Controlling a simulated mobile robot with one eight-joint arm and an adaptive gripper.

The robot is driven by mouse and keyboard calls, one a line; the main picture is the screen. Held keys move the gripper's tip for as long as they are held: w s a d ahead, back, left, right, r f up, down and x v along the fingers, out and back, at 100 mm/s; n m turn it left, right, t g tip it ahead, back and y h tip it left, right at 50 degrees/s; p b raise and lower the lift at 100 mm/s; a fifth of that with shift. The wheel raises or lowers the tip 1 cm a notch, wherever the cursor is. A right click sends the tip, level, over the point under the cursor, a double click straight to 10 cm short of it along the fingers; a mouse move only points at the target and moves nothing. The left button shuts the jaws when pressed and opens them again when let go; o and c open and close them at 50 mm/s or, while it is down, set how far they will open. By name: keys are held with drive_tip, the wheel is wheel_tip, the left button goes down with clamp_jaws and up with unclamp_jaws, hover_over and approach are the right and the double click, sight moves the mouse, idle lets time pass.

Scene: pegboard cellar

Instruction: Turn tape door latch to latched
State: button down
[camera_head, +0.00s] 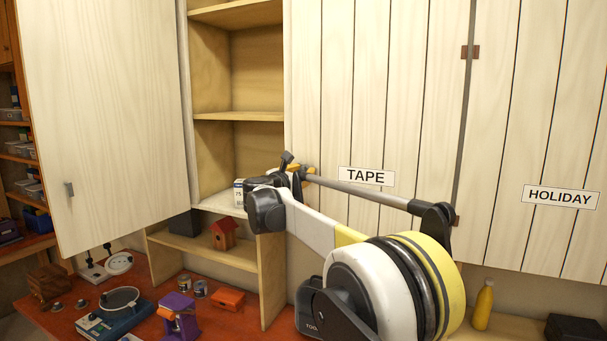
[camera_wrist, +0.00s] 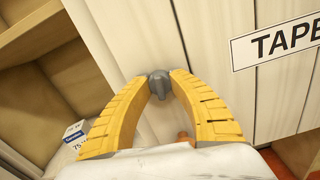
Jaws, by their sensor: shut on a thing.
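The tape door (camera_head: 335,90) is a pale planked cabinet door with a TAPE label (camera_head: 367,176). It stands flush with the cabinet front beside the open shelves. The label also shows in the wrist view (camera_wrist: 282,43). The tape door latch (camera_wrist: 159,84) is a small grey turn piece near the door's left edge. My gripper (camera_wrist: 158,77) has its two yellow fingers shut on the latch, one on each side. In the head view, my gripper (camera_head: 308,171) is at the door's lower left, and my wrist hides the latch there. I cannot tell the latch's exact turn.
Another door (camera_head: 110,110) hangs open at the left with its own grey latch (camera_head: 69,189). A small white box (camera_head: 239,192) stands on the shelf just left of my gripper. The holiday door (camera_head: 545,100) is at the right. Several items crowd the red bench (camera_head: 200,327) below.

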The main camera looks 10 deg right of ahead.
drive_tip(key=m+b, duration=0.1)
drive_tip(key=m, duration=0.7)
drive_tip(key=shift+b, duration=0.4)
drive_tip(key=m, duration=0.4)
drive_tip(key=shift+b, duration=0.3)
drive_tip(key=shift+m, duration=2.2)
drive_tip(key=c, duration=1.1)
unclamp_jaws()
drive_tip(key=shift+d, duration=0.1)
drive_tip(key=v, duration=1.2)
